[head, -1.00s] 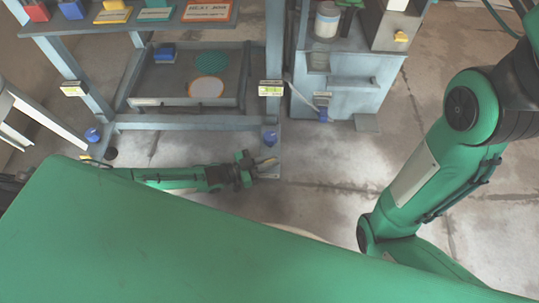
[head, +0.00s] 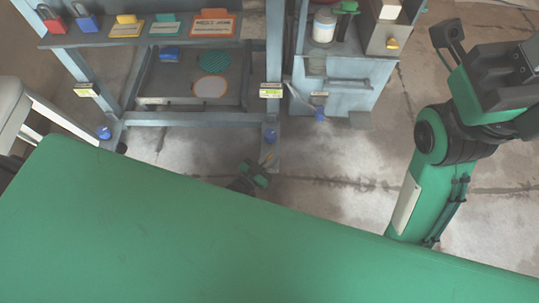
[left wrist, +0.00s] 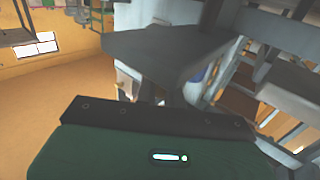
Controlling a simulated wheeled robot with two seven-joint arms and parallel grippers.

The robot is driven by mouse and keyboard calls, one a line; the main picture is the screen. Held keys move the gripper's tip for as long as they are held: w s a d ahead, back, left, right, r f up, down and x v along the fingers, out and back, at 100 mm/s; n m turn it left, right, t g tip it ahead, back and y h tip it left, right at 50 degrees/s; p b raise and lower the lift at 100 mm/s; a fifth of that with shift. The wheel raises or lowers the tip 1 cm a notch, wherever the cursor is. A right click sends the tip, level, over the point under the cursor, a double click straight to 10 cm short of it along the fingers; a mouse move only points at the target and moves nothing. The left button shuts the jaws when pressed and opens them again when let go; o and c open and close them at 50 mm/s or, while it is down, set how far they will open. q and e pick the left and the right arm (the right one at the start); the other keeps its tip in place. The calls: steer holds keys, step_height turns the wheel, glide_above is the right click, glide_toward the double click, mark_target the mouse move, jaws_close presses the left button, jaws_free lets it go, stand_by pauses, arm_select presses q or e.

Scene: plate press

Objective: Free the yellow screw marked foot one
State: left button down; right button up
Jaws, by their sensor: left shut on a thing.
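My left gripper (head: 262,172) is low at the foot of the bench's right leg (head: 273,110), partly hidden by my green body. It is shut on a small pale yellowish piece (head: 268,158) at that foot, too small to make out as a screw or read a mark. In the left wrist view a dark gripper part (left wrist: 160,45) covers the middle and hides what it holds.
Blue knobs sit low on the bench's left leg (head: 103,133) and right leg. A grey cabinet (head: 345,85) stands to the right. Floor between cabinet and right arm is clear.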

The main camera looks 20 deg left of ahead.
stand_by(0.4)
arm_select(q)
steer(key=c, duration=1.5)
jaws_free()
